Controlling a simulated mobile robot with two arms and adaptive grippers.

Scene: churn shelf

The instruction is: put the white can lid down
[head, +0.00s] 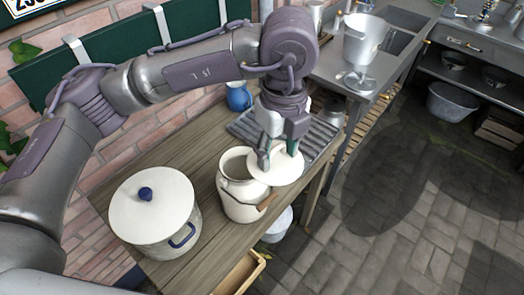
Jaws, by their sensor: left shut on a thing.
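The white can lid (287,172) is a round, pale disc in the head view. My left gripper (278,158) points down over it and is shut on it; its fingers hide the part that it grips. The cream-white can (240,203) stands upright on the wooden table with its mouth open and a wooden-grip handle at its front. The lid overlaps the right side of the can's mouth in the picture. I cannot tell whether the lid touches the can. My right gripper is not in view.
A large lidded pot (152,240) with blue handles stands left of the can on the wooden table (204,170). A grey ribbed rack (317,142) and a blue jug (238,98) are behind. The table's right edge is close to the can.

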